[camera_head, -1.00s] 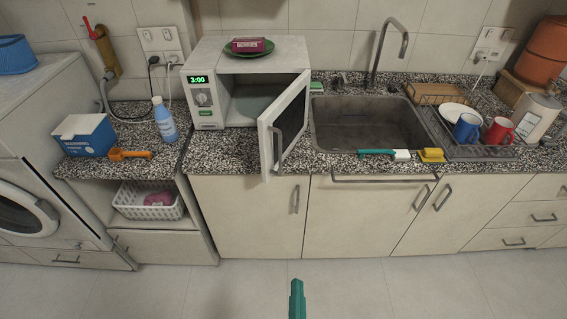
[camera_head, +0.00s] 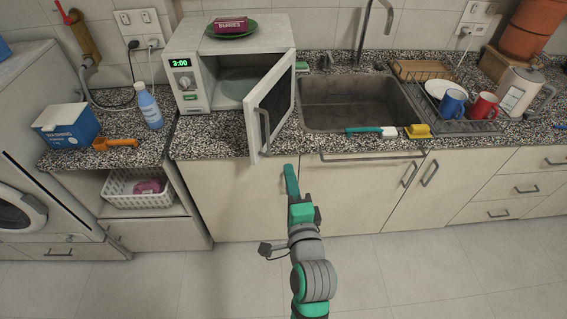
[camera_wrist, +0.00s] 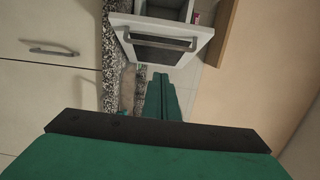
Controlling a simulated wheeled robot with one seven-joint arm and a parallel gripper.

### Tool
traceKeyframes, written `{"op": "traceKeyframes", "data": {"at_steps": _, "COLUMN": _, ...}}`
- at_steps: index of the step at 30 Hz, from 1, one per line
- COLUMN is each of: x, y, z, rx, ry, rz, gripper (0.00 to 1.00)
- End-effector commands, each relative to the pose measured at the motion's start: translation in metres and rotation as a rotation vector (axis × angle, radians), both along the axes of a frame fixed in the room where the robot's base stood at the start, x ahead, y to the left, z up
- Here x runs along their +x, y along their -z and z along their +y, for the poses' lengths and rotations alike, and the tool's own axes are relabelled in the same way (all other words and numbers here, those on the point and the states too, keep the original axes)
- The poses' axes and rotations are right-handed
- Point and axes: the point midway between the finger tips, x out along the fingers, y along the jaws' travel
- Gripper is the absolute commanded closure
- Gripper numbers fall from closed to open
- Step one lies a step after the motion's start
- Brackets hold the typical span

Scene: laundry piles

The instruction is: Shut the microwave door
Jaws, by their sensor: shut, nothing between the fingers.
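The white microwave (camera_head: 197,92) stands on the counter left of the sink, its cavity partly visible. Its door (camera_head: 254,133) is open, swung out toward me over the counter's front edge, with the grey handle (camera_head: 265,131) on its outer face. My gripper (camera_head: 290,168) is shut and empty, just right of the door's lower edge and in front of the cabinets. In the wrist view, the shut fingers (camera_wrist: 161,80) point toward the door (camera_wrist: 195,48), whose handle (camera_wrist: 158,41) runs across. I see no clear contact between fingers and door.
A green plate (camera_head: 231,35) with a red box lies on the microwave. The sink (camera_head: 355,128) is to its right, with a teal brush (camera_head: 365,131) and a yellow sponge (camera_head: 418,131) at its front edge. A blue bottle (camera_head: 149,106) and washing box (camera_head: 66,127) stand left.

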Motion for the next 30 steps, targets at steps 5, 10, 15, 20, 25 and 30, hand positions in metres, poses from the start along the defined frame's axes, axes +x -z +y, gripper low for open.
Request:
{"op": "traceKeyframes", "data": {"at_steps": 5, "x": 0.028, "y": -0.001, "z": 0.003, "rx": -0.001, "ry": -0.001, "rz": -0.002, "gripper": 1.00}}
{"op": "traceKeyframes", "data": {"at_steps": 10, "x": 0.059, "y": -0.001, "z": 0.007, "rx": -0.001, "ry": -0.001, "rz": -0.002, "gripper": 1.00}}
{"op": "traceKeyframes", "data": {"at_steps": 15, "x": 0.090, "y": -0.001, "z": 0.010, "rx": -0.001, "ry": -0.001, "rz": -0.002, "gripper": 1.00}}
{"op": "traceKeyframes", "data": {"at_steps": 20, "x": 0.103, "y": 0.000, "z": 0.028, "rx": -0.002, "ry": -0.002, "rz": -0.001, "gripper": 1.00}}
{"op": "traceKeyframes", "data": {"at_steps": 25, "x": 0.112, "y": 0.000, "z": 0.039, "rx": -0.003, "ry": -0.001, "rz": -0.001, "gripper": 1.00}}
{"op": "traceKeyframes", "data": {"at_steps": 30, "x": 0.114, "y": 0.000, "z": 0.044, "rx": -0.003, "ry": -0.004, "rz": -0.001, "gripper": 1.00}}
